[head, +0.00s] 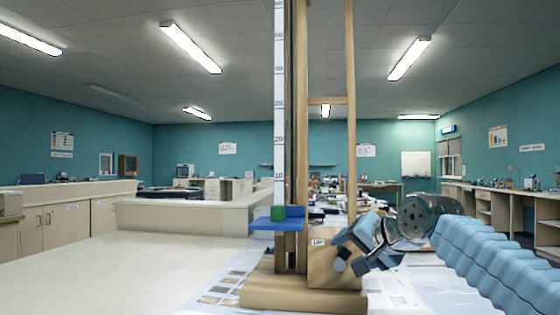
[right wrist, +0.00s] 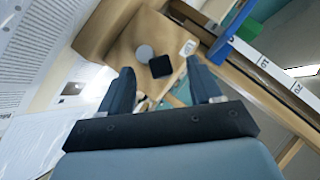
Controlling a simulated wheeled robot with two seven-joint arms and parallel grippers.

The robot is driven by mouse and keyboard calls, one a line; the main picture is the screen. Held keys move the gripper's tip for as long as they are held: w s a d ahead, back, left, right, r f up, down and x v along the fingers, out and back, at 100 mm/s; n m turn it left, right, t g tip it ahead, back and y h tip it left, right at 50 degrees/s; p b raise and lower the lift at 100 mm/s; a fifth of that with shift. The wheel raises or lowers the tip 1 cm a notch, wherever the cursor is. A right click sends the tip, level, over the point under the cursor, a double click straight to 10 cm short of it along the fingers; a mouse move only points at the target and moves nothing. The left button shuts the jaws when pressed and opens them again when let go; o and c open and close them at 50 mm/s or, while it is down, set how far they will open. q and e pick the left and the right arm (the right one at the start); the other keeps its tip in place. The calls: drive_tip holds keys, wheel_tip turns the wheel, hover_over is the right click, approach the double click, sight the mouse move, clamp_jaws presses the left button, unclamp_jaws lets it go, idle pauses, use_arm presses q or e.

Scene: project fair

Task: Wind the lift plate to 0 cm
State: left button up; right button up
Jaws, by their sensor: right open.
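The blue lift plate (head: 265,224) sits low on the wooden tower, below the 10 mark of the white scale (head: 279,120). A green cylinder (head: 278,213) stands on it; the green and blue pieces also show in the right wrist view, the plate there (right wrist: 220,48). A labelled wooden box (head: 322,262) is at the tower's foot. In the right wrist view a grey round piece (right wrist: 144,52) and a black square piece (right wrist: 160,66) show at the box. My right gripper (head: 356,250) is open beside the box, its fingers either side of the black piece, apparently not gripping it.
The tower's wooden base (head: 300,292) rests on a pale table (head: 120,265) with printed sheets (head: 215,296). The table left of the tower is clear. Small items crowd the surface behind the tower. Benches line the walls.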

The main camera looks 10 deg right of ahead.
drive_tip(key=v, duration=0.4)
drive_tip(key=shift+s+r, duration=0.15)
drive_tip(key=shift+s, duration=0.15)
idle(0.4)
